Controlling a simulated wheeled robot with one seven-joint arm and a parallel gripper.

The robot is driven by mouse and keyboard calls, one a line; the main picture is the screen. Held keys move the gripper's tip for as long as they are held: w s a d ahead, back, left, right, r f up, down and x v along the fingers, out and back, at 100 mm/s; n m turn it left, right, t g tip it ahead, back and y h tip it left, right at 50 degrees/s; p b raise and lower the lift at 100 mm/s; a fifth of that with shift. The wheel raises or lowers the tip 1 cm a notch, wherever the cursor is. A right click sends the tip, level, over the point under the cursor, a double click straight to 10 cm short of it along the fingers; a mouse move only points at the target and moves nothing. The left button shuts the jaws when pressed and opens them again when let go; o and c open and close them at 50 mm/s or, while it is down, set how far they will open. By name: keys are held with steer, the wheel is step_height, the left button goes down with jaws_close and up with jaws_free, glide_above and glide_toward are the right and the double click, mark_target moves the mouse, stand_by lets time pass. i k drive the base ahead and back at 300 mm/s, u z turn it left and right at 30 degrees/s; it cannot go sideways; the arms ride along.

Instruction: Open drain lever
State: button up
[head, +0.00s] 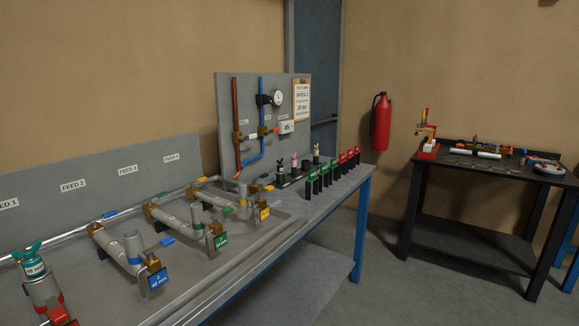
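An upright grey panel (228,92) stands at the far end of the bench. It carries a copper-red pipe (236,100) and a blue pipe (262,95), each with a brass valve. The copper pipe's valve (237,137) and the blue pipe's valve (262,132) sit at mid height. A small orange-red piece beside the blue pipe's valve may be a lever. The small labels there are too small to read surely, so I cannot tell which lever is the drain lever or its position. My gripper is not in view.
A gauge (277,98) and a paper notice (302,102) are on the panel. Several green and red tagged pieces (325,178) line the bench's right edge. A black table (480,205) stands right; floor between is clear.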

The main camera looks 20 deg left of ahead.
mark_target(265, 175)
steer(key=u, duration=0.15)
steer(key=i, duration=1.2)
steer(key=u, duration=1)
steer(key=i, duration=0.85)
steer(key=u, duration=0.5)
